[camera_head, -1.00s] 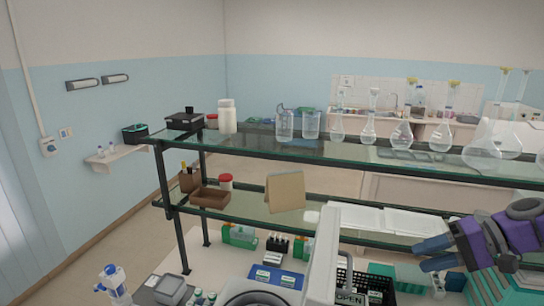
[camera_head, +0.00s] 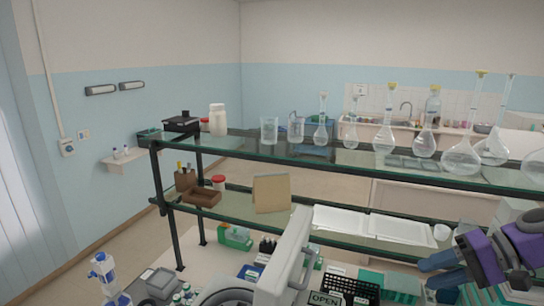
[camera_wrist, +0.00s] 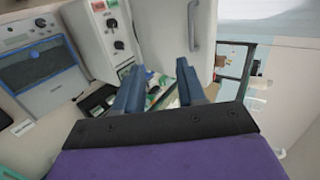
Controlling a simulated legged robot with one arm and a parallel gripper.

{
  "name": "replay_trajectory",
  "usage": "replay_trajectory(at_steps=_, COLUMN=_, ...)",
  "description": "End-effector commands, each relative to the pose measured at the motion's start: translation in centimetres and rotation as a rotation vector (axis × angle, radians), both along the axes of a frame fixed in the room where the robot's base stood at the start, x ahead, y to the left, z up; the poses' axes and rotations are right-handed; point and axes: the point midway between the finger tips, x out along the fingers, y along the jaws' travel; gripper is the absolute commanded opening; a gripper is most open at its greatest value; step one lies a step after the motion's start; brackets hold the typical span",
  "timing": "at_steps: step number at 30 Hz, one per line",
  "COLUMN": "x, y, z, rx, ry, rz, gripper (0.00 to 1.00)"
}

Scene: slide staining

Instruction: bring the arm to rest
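My gripper (camera_head: 428,273) shows at the lower right of the head view, in front of the lower shelf and above the bench. In the wrist view my gripper (camera_wrist: 160,66) has its two blue fingers apart with nothing held between them.
A two-tier glass shelf (camera_head: 340,158) spans the view, with several glass flasks (camera_head: 385,137) on top. White trays (camera_head: 400,229) lie on its lower tier. A white centrifuge-like machine (camera_head: 287,265), a black rack (camera_head: 350,289) and green boxes (camera_head: 235,237) crowd the bench below.

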Motion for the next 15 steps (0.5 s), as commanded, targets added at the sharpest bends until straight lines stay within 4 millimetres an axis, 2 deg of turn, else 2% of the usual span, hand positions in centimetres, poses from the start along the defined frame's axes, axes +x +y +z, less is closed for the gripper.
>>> replay_trajectory(at_steps=5, x=-0.2, y=2.6, z=-1.0, rx=-0.034, ry=0.016, rz=0.056, gripper=0.40)
replay_trajectory(at_steps=8, x=-0.6, y=5.0, z=-1.6, rx=-0.067, ry=0.027, rz=0.095, gripper=0.40)
replay_trajectory(at_steps=11, x=-1.3, y=8.0, z=-2.7, rx=-0.109, ry=0.048, rz=0.142, gripper=0.40)
replay_trajectory(at_steps=15, x=-3.3, y=13.5, z=-5.2, rx=-0.202, ry=0.083, rz=0.220, gripper=0.40)
